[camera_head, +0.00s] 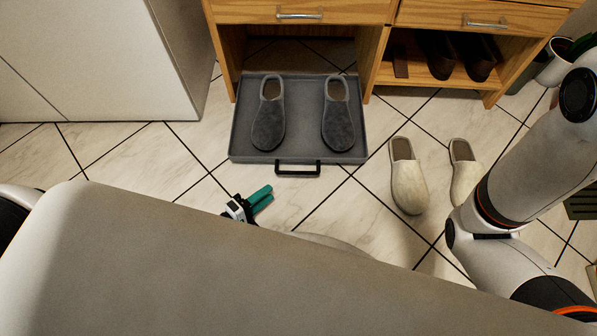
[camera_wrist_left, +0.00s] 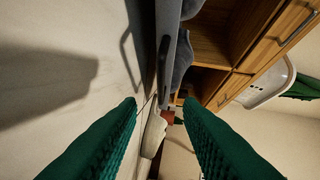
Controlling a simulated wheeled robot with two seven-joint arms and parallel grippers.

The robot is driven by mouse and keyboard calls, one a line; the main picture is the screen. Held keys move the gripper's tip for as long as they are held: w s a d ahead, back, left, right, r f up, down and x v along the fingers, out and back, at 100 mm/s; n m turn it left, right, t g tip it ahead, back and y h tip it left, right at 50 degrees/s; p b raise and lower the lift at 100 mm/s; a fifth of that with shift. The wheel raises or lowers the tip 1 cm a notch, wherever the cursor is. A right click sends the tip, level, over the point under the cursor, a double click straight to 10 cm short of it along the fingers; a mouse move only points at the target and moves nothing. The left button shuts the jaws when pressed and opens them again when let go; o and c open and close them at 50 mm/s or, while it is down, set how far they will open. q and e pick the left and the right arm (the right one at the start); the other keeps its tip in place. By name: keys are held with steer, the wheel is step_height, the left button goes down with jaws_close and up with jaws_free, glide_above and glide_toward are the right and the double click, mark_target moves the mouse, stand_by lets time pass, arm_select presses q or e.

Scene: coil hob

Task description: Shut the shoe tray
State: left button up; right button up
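The grey shoe tray (camera_head: 240,140) is on the tiled floor in the head view, pulled out in front of the left bay of the wooden cabinet. Two dark grey slippers (camera_head: 268,120) (camera_head: 338,118) lie in it. Its black handle (camera_head: 298,173) is on the near edge. My left gripper (camera_head: 264,198) with green fingers is below and left of the handle, apart from it. In the left wrist view the fingers (camera_wrist_left: 162,103) are spread with nothing held between them, and the tray's side and dark handle (camera_wrist_left: 163,62) show beyond. My right gripper is out of view.
The wooden cabinet (camera_head: 350,12) stands behind the tray, with dark shoes (camera_head: 440,55) in its right bay. Beige slippers (camera_head: 408,180) (camera_head: 464,168) lie on the floor right of the tray. A white cabinet (camera_head: 120,60) stands at left.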

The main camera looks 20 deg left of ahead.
mark_target(295, 172)
arm_select(q)
steer(key=b+x, duration=0.5)
steer(key=x, duration=0.5)
steer(key=shift+w+d+f+b, duration=0.1)
steer(key=shift+w+d+b, duration=0.05)
steer(key=shift+w+b, duration=0.2)
steer(key=shift+w+d, duration=0.25)
steer(key=shift+w, duration=0.2)
jaws_close()
